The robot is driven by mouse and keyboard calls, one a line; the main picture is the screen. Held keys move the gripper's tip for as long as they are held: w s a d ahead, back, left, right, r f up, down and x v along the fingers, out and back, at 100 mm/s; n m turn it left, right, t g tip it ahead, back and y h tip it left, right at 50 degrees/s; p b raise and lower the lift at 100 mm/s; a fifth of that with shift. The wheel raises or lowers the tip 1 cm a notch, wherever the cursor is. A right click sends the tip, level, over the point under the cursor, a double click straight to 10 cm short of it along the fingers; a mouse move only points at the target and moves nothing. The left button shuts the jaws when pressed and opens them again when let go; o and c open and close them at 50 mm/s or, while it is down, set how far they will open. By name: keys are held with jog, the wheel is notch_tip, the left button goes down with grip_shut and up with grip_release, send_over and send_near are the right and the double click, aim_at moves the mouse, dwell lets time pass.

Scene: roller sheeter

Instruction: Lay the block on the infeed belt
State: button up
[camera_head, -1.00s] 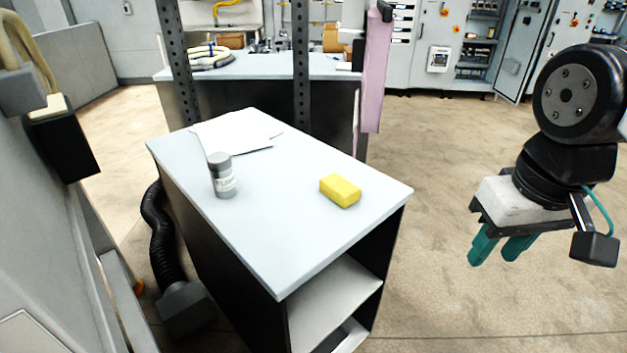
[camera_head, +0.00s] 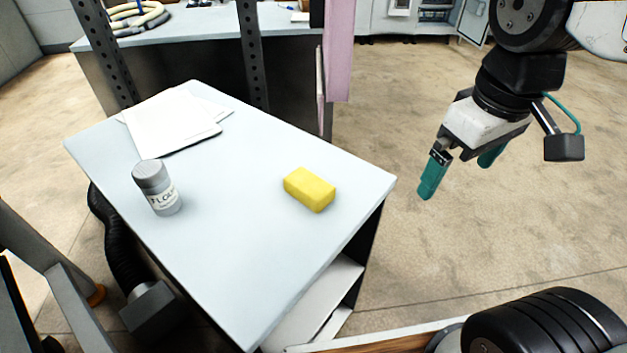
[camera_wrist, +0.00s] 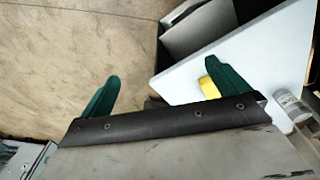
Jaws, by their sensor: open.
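The yellow block (camera_head: 310,189) lies flat on the light-topped cabinet (camera_head: 235,245), near its right side. My gripper (camera_head: 459,176) is open and empty, in the air to the right of the cabinet, with its green fingers pointing down and to the left. In the wrist view the open fingers (camera_wrist: 163,72) are wide apart, and the block (camera_wrist: 209,87) shows partly hidden behind the right finger. I cannot make out the infeed belt in any view.
A grey labelled jar (camera_head: 158,188) and white sheets (camera_head: 170,122) are on the cabinet top, left of the block. Perforated posts (camera_head: 252,60) and a pink panel (camera_head: 340,55) stand behind.

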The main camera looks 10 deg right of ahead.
jog(key=w+a+f+n, duration=0.3)
jog(key=w+a+n, duration=0.6)
jog(key=w+n, duration=0.15)
jog(key=n+g, duration=0.1)
jog(key=n, duration=1.1)
send_over(309, 194)
notch_tip(309, 194, down, 7)
jog(key=shift+m, duration=0.35)
notch_tip(309, 194, down, 7)
jog(key=shift+s+r, duration=0.1)
jog(key=c, duration=1)
jog(key=shift+o, duration=0.2)
